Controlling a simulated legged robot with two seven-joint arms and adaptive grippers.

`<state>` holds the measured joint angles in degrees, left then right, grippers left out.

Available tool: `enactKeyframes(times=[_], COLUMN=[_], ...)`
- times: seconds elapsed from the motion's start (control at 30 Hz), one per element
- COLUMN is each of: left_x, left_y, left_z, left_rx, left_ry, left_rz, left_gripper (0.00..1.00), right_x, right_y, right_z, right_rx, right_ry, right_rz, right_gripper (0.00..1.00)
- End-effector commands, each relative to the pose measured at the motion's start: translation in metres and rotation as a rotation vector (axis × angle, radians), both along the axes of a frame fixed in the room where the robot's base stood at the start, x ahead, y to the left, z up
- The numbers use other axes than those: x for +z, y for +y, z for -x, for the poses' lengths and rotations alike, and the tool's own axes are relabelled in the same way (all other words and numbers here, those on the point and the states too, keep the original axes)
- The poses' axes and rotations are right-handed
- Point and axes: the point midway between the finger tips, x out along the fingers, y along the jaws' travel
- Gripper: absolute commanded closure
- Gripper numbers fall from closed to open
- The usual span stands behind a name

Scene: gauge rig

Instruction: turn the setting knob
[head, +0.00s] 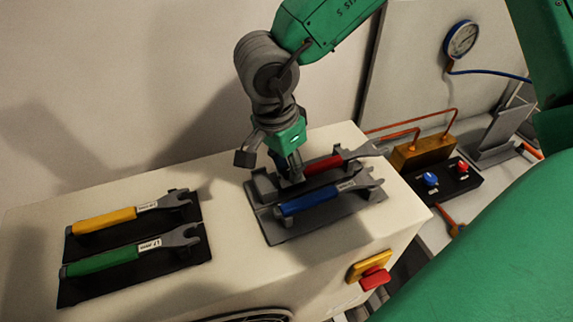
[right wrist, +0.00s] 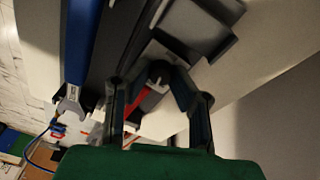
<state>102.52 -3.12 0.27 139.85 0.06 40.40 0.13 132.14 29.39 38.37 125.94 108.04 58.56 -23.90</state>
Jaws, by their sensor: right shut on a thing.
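A black box (head: 462,186) at the right of the head view carries a blue knob (head: 431,179) and a red knob (head: 461,167). Which one is the setting knob is not marked. My right gripper (head: 293,173) is well left of the box, low over the white bench. It is shut at the handle end of the red-handled wrench (head: 325,164), which lies in its black holder. The fingers hide part of that handle; some red shows between them in the right wrist view (right wrist: 146,99). My left gripper is not in view.
A blue-handled wrench (head: 312,200) lies just in front. Yellow (head: 105,219) and green (head: 104,261) wrenches lie in holders at left. A red button (head: 375,278) sits on the bench's side. A gauge (head: 462,40) and copper pipes (head: 440,119) stand near the box.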

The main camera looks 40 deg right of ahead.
Motion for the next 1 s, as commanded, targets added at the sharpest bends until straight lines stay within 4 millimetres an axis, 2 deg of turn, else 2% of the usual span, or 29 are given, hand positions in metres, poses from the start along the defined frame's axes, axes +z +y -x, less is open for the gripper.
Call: enactKeyframes(times=[0.5, 1.0], left_x=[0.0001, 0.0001], left_y=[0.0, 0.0], left_z=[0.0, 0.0], left_rx=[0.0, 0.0], left_ry=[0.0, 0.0], left_rz=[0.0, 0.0], left_gripper=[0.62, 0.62], right_x=[0.0006, 0.0005], right_y=[0.0004, 0.0004], right_z=[0.0011, 0.0016], right_rx=[-0.4, -0.565], right_ry=[-0.063, -0.089], right_rz=[0.013, 0.019], right_gripper=[1.0, 1.0])
